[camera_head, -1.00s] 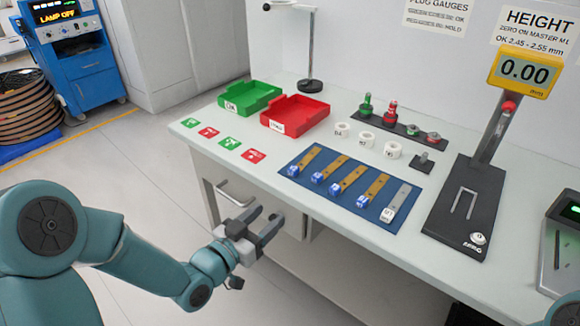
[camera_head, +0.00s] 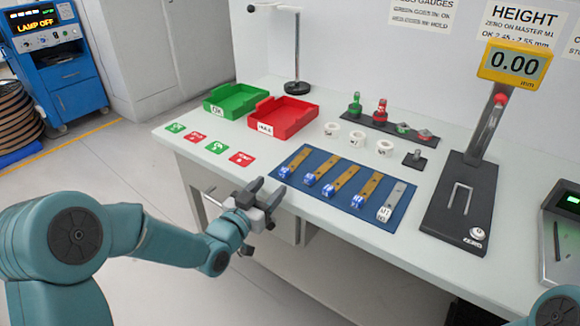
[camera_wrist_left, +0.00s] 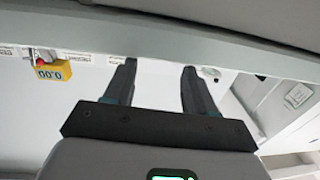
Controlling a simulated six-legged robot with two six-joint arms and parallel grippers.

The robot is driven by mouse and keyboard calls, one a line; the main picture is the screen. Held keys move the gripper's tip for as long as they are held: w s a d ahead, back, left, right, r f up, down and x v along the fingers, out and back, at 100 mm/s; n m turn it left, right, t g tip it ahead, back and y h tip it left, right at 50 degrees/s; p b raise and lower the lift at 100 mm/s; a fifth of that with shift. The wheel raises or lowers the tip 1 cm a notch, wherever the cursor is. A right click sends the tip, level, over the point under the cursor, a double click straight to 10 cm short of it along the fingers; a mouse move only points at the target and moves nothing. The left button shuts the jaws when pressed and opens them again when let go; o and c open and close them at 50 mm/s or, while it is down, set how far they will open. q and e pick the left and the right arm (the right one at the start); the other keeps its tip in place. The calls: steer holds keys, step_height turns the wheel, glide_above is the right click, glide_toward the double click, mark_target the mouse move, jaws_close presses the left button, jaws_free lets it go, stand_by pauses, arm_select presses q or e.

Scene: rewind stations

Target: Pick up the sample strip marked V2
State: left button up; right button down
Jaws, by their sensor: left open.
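Several sample strips lie side by side on a blue mat (camera_head: 318,208). They are brass-coloured with blue marked ends, such as the leftmost strip (camera_head: 297,160) and another brass strip (camera_head: 369,189). The rightmost strip (camera_head: 396,197) is grey with a white end. The marks are too small to read, so I cannot tell which is V2. My left gripper (camera_head: 268,187) is open and empty, at the table's front edge, left of the mat and apart from the strips. Its two spread fingers show in the left wrist view (camera_wrist_left: 158,68), with no strip between them.
A green tray (camera_head: 236,101) and a red tray (camera_head: 283,117) stand behind coloured cards on the table. White rings (camera_head: 357,138) and a plug rack (camera_head: 390,127) lie behind the mat. A height gauge (camera_head: 460,208) stands to its right. A drawer front lies below the table edge.

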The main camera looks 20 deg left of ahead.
mark_target(282, 173)
arm_select(q)
steer(key=x, duration=0.6)
steer(key=shift+d+r, duration=0.1)
steer(key=shift+r, duration=0.2)
jaws_close()
